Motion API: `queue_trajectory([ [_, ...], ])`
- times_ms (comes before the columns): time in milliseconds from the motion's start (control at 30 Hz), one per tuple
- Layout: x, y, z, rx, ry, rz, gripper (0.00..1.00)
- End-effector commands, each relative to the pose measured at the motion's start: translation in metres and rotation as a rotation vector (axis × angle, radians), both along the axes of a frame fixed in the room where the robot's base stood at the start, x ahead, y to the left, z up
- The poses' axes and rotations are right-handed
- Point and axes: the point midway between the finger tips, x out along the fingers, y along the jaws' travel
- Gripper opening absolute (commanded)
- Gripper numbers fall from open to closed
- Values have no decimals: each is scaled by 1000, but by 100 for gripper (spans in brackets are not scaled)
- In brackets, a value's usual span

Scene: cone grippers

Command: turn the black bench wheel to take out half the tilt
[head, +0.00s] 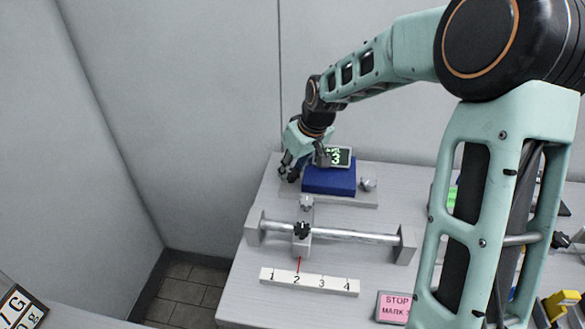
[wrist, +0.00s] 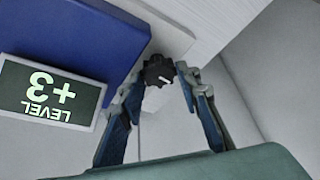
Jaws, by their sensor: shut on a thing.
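The black bench wheel (wrist: 158,70) shows in the wrist view as a dark knob with a white mark, beside the blue block. My gripper (wrist: 161,78) has a finger on either side of it and is shut on it. In the head view my gripper (head: 291,173) is at the left end of the blue block (head: 329,181), and I cannot make out the wheel there. A level display (wrist: 50,94) reads "LEVEL +3", upside down in the wrist view.
A metal rail (head: 350,234) with a sliding clamp lies in front of the block. The clamp's red pointer is near 2 on the numbered scale (head: 309,282). My arm hides much of the bench's right side.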

Motion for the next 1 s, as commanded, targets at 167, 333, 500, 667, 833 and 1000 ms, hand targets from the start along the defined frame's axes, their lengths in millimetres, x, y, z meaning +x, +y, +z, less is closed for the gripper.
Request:
queue_trajectory([
  [167,0,0,0,1,-2,1,35],
  [333,0,0,0,0,-1,1,49],
  [500,0,-1,0,-1,-1,1,49],
  [667,-1,-2,4,-2,-1,0,49],
  [833,-7,-7,24,-2,-4,-2,49],
  [1000,-15,-12,48,-2,-5,-1,49],
])
